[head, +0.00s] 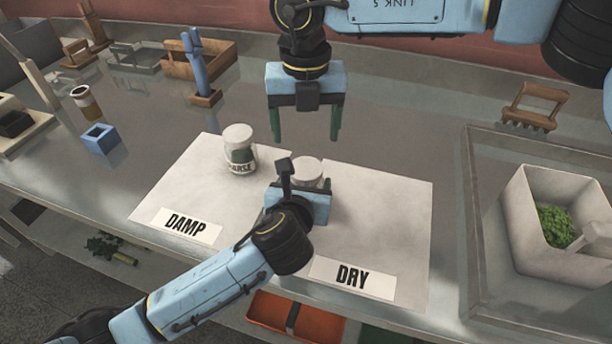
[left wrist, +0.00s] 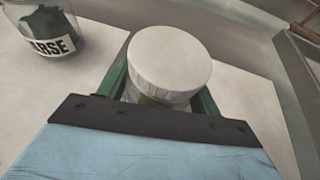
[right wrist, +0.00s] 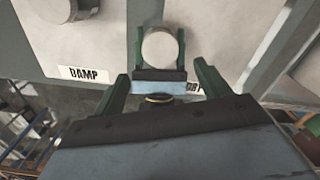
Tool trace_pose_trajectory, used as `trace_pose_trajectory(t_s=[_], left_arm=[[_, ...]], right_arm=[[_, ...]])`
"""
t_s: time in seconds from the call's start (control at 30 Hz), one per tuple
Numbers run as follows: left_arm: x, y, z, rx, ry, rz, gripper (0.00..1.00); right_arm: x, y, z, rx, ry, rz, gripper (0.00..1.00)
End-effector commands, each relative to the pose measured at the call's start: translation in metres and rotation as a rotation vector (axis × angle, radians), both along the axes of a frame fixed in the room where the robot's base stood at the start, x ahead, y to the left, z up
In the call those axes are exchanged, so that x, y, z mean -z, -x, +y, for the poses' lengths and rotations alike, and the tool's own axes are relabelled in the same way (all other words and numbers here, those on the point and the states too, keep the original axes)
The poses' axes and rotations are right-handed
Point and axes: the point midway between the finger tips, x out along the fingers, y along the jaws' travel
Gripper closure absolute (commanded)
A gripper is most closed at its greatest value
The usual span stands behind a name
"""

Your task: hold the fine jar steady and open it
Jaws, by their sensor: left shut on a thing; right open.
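The fine jar (head: 307,168), a glass jar with a pale round lid, stands upright near the inner edge of the DRY sheet. Its lid (left wrist: 170,57) is on. Its label is hidden. My left gripper (left wrist: 163,92) is shut around the jar's body, a green finger on each side below the lid. The lid also shows from above in the right wrist view (right wrist: 160,47), between the left fingers. My right gripper (head: 304,137) is open and empty, pointing down above and behind the jar in the head view, apart from it.
The coarse jar (head: 239,150), lidded, stands on the DAMP sheet (head: 180,190) to the left. The DRY sheet (head: 395,220) is clear to the right. A white mortar (head: 520,225) with green matter stands far right.

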Motion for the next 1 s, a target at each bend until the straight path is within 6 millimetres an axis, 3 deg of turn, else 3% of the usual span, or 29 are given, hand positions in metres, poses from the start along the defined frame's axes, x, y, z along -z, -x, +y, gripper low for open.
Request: trace_pose_trajectory(t_s=[0.6, 0.77, 1.0], left_arm=[[0.0, 0.0, 0.0, 0.0, 0.0, 0.001, 1.0], [0.0, 0.0, 0.0, 0.0, 0.0, 0.001, 1.0], [0.0, 0.0, 0.0, 0.0, 0.0, 0.001, 1.0]], right_arm=[[0.001, 0.001, 0.001, 0.713, -0.001, 0.004, 0.25], [0.006, 0.0, -0.001, 0.772, 0.0, 0.002, 0.25], [0.041, 0.0, -0.001, 0.773, 0.001, 0.002, 0.25]])
